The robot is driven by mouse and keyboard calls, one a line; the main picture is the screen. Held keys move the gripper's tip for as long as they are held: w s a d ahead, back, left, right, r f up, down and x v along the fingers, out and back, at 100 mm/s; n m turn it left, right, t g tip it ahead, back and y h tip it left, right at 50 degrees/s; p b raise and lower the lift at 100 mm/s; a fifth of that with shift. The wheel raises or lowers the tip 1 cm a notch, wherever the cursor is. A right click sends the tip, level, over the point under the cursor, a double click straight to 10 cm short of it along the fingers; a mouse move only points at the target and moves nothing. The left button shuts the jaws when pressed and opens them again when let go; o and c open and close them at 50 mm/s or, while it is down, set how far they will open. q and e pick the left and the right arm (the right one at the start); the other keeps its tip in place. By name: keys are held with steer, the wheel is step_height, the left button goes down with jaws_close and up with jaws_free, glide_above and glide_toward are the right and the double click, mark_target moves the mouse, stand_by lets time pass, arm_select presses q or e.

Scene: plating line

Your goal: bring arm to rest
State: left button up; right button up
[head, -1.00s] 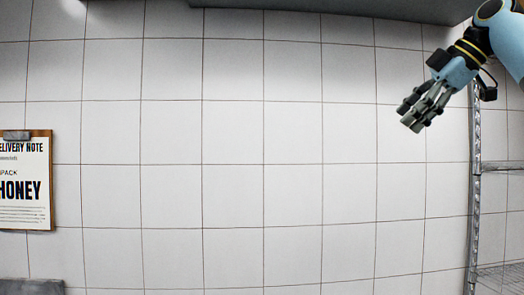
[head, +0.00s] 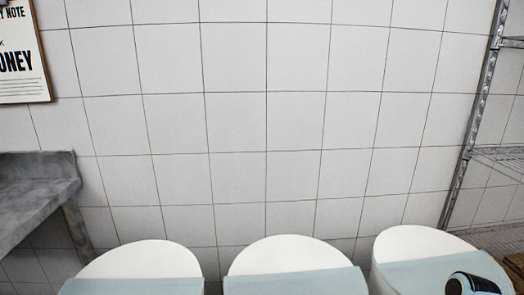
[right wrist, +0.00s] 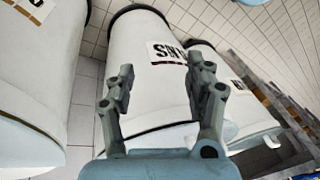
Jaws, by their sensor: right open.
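My right gripper (right wrist: 160,75) shows in the right wrist view, its two grey fingers spread wide with nothing between them. Behind the fingers is a white bin (right wrist: 145,45) with a dark-lettered label that appears upside down. I cannot judge the gap between fingers and bin. My left gripper is in neither view.
Three white round-topped bins (head: 290,250) with pale blue front flaps stand along the tiled wall. A wire rack (head: 480,110) stands at right.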

steer(key=s+f+m+h+b, duration=0.1)
steer(key=s+f+m, duration=0.1)
steer(key=s+f, duration=0.6)
steer(key=s+f+m+h+b, duration=0.1)
steer(key=s+f, duration=0.8)
steer(key=s, duration=0.9)
steer(key=s+f+m+h+b, duration=0.2)
steer(key=s+f+m+b, duration=0.1)
steer(key=s+f, duration=0.6)
steer(key=s+m, duration=0.1)
steer(key=s, duration=0.3)
steer(key=shift+s+d+t, duration=0.3)
steer(key=shift+d+t, duration=0.1)
